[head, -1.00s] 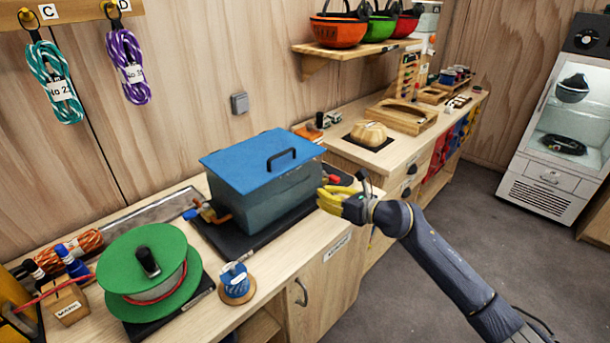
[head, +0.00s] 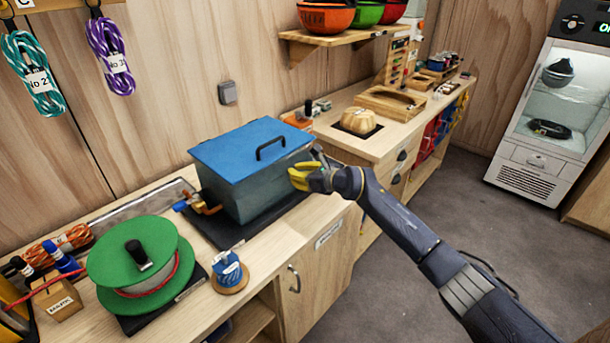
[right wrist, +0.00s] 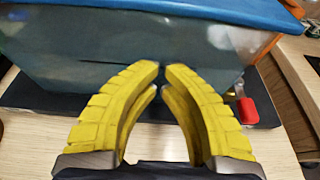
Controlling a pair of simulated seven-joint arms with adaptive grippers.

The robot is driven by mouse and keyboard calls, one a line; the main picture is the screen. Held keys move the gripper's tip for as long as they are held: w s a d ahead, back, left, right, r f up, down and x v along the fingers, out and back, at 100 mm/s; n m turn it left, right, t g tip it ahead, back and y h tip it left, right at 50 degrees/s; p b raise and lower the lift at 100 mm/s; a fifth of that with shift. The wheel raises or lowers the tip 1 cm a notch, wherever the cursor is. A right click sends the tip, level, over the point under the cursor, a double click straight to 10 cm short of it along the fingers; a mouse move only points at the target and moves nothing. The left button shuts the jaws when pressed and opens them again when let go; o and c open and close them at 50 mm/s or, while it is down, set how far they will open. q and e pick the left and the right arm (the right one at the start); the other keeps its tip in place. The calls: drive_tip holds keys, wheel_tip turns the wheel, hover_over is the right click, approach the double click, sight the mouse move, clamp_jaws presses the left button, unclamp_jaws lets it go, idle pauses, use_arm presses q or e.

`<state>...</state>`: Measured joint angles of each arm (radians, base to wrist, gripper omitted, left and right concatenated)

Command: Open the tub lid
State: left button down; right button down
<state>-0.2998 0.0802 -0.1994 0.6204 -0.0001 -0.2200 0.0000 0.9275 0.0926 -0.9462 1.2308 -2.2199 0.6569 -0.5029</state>
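The tub (head: 262,187) is a grey, see-through box with its blue lid (head: 248,146) lying flat on top. The lid has a black bar handle (head: 270,147). In the right wrist view the tub wall (right wrist: 130,45) fills the upper part, with the lid's blue edge (right wrist: 160,12) above it. My right gripper (head: 293,176) is beside the tub's right front side, below the lid edge. Its yellow fingertips (right wrist: 163,67) nearly meet with nothing between them, pointing at the wall; contact is unclear. My left gripper is not in view.
The tub stands on a dark mat (head: 222,234). A green reel (head: 133,258) and a blue spool (head: 229,271) stand to its left. An orange pipe fitting (head: 206,208) sticks out at its left; a red tap (right wrist: 247,110) shows in the wrist view. A shelf (head: 340,41) hangs behind.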

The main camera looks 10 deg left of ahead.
sight(291, 162)
drive_tip(key=shift+w+a+r, duration=0.1)
drive_tip(key=shift+r, duration=0.85)
drive_tip(key=shift+w+a+r, duration=0.1)
drive_tip(key=shift+r, duration=0.85)
